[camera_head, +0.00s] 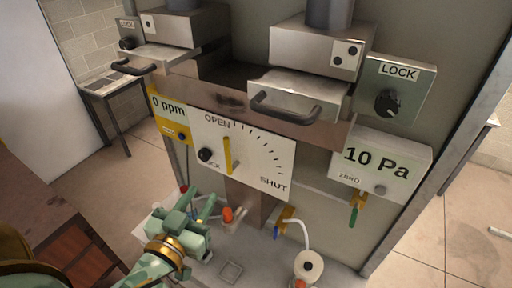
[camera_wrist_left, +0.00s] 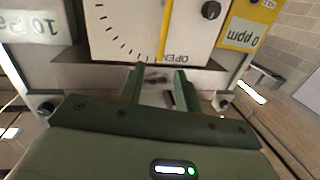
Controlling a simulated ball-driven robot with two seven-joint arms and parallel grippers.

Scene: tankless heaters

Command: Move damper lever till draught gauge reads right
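The damper lever (camera_head: 228,155) is a yellow bar on a white dial plate (camera_head: 265,160) marked OPEN at the top and SHUT at lower right. It stands nearly upright, close to OPEN. In the left wrist view, which is upside down, the lever (camera_wrist_left: 163,30) lines up between my fingertips but beyond them. The draught gauge (camera_head: 378,164) reads 10 Pa. My left gripper (camera_head: 200,208) is open and empty, below and in front of the dial plate; its fingers also show in the left wrist view (camera_wrist_left: 159,75). My right gripper is out of view.
A black knob (camera_head: 205,155) sits left of the lever. A yellow 0 ppm box (camera_head: 170,115) is further left. Handled metal drawers (camera_head: 298,95) and a LOCK box (camera_head: 395,88) jut out above. Valves and a white hose (camera_head: 303,235) are below right.

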